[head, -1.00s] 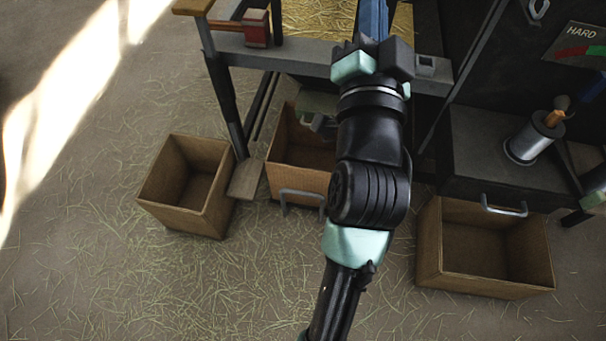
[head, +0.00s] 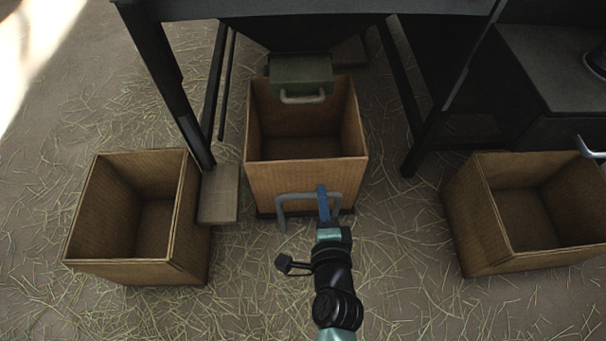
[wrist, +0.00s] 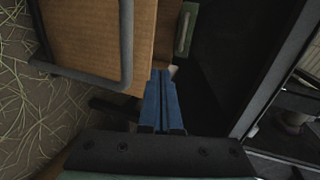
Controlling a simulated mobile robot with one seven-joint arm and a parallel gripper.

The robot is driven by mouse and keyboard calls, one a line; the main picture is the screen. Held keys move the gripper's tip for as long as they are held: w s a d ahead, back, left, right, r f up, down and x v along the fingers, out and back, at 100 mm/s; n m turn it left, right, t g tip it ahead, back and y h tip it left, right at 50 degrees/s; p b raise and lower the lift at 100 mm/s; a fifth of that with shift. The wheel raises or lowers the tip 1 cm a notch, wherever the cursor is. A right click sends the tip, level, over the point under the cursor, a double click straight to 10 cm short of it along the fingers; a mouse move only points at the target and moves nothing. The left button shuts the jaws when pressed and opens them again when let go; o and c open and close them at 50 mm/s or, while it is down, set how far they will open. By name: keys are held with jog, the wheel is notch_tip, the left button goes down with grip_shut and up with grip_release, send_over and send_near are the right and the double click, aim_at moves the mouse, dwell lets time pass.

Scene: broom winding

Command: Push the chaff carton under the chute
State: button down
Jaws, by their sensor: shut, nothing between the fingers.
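Three open brown cartons show in the head view; no label tells which holds chaff. The middle carton (head: 300,178) stands below the dark chute (head: 300,35), with the green gate (head: 300,70) over its back part. A grey bar handle (head: 281,208) is on its front. My gripper (head: 322,190) is shut and empty, its blue fingers at the right end of that handle. In the wrist view my gripper (wrist: 162,98) points at the carton (wrist: 90,35), beside the handle (wrist: 126,45). Whether the fingers touch it, I cannot tell.
The left carton (head: 120,262) stands beside a small flat board (head: 219,195) near a table leg (head: 170,85). The right carton (head: 475,225) stands near a dark box (head: 555,65). The straw-strewn floor in front of the middle carton is clear except for my arm.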

aim_at(316, 162)
jog(key=b+x, duration=0.1)
jog(key=x, duration=0.2)
jog(key=f+b+x, duration=0.1)
jog(key=b+x, duration=0.1)
jog(key=x, duration=0.1)
jog(key=f+b+x, duration=0.1)
jog(key=x, duration=0.3)
jog(key=shift+s+f+b, duration=0.15)
jog(key=shift+s+b, duration=0.1)
jog(key=shift+b, duration=0.05)
jog(key=shift+w, duration=0.15)
